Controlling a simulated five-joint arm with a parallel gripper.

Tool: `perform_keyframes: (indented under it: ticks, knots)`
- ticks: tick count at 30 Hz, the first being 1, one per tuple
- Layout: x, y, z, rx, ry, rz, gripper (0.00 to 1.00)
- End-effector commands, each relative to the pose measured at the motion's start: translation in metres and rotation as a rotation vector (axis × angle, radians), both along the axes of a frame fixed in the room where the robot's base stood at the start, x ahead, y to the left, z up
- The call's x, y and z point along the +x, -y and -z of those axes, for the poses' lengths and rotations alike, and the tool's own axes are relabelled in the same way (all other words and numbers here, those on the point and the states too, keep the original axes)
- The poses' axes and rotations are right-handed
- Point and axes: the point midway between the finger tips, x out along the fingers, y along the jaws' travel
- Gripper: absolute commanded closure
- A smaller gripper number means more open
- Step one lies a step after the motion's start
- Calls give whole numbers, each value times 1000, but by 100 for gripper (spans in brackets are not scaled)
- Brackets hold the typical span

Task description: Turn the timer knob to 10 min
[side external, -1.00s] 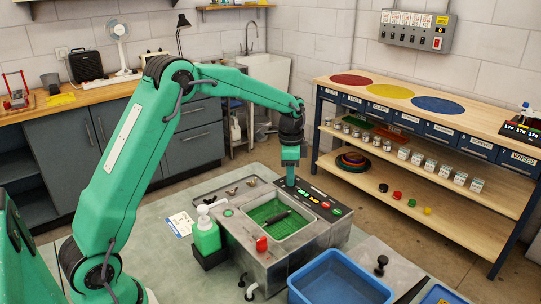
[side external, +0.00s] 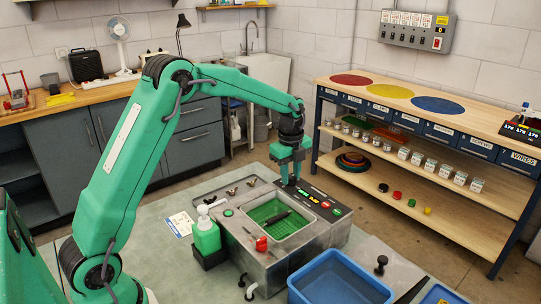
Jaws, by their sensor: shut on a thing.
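My gripper (side external: 290,175) points straight down at the back end of the dark control panel (side external: 318,200) on the metal tank unit (side external: 278,258). Its jaws are shut on the timer knob, which is mostly hidden between the fingers. I cannot read the knob's pointer or the scale marks around it. The panel shows a small lit green and yellow display (side external: 307,197) and green and red buttons beside it, too small to read.
A green mesh basket (side external: 264,212) with a dark tool sits in the tank. A red-handled valve (side external: 262,243) is at its front. A green soap bottle (side external: 206,234) stands left, a blue tub (side external: 338,277) right. A tray with metal parts (side external: 222,188) lies behind.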

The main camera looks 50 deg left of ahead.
Motion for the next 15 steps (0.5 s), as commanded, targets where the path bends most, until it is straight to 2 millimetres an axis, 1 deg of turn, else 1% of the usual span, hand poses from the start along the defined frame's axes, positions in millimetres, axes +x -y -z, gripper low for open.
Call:
perform_keyframes:
  ticks: [6,15]
  knots:
    - [1,-2,0,4,4,70,95]
    - [1,-3,0,5,3,87,95]
